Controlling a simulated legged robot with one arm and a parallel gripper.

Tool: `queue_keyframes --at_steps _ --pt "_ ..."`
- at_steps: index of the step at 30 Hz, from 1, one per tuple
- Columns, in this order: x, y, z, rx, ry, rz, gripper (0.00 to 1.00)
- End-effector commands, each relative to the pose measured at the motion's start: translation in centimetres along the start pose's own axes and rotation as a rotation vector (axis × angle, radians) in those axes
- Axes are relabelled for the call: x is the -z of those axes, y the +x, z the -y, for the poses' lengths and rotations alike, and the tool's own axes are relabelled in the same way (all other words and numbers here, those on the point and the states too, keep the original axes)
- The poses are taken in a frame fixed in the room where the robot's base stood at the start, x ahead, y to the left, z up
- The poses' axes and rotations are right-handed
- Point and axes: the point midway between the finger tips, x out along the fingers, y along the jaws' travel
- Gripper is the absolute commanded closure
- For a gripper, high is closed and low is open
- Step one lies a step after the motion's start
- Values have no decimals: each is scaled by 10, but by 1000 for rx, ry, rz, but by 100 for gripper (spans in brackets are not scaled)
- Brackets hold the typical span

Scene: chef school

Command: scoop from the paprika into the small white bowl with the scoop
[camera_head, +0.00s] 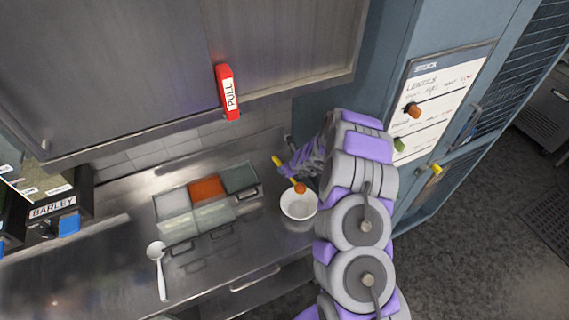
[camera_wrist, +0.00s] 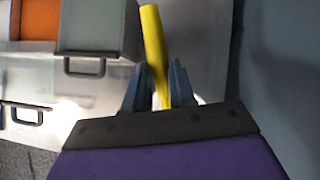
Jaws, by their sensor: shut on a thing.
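The scoop (camera_head: 298,186) has a yellow handle and an orange-looking lower end; I cannot tell whether that orange is paprika. My gripper (camera_head: 288,171) is shut on the handle, and the yellow handle (camera_wrist: 154,45) stands between the fingers (camera_wrist: 155,85) in the wrist view. The scoop's lower end is at the far rim of the small white bowl (camera_head: 298,207), over or just above it. The bowl stands upright on the counter and looks empty inside. The orange-red paprika (camera_head: 207,189) fills a compartment left of the bowl; it also shows in the wrist view (camera_wrist: 38,20).
Several other bins, pale and grey-green (camera_head: 239,177), surround the paprika. A white spoon (camera_head: 159,268) lies on the steel counter (camera_head: 215,266) at left. A cabinet with a red PULL handle (camera_head: 228,92) overhangs the counter. A blue locker (camera_head: 400,190) stands close at right.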

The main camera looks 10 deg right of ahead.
Motion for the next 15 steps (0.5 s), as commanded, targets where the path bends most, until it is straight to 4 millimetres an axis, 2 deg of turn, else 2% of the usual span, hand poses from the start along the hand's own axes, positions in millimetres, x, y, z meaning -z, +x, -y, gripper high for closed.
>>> queue_keyframes --at_steps 15 --pt "20 26 0 0 1 0 100"
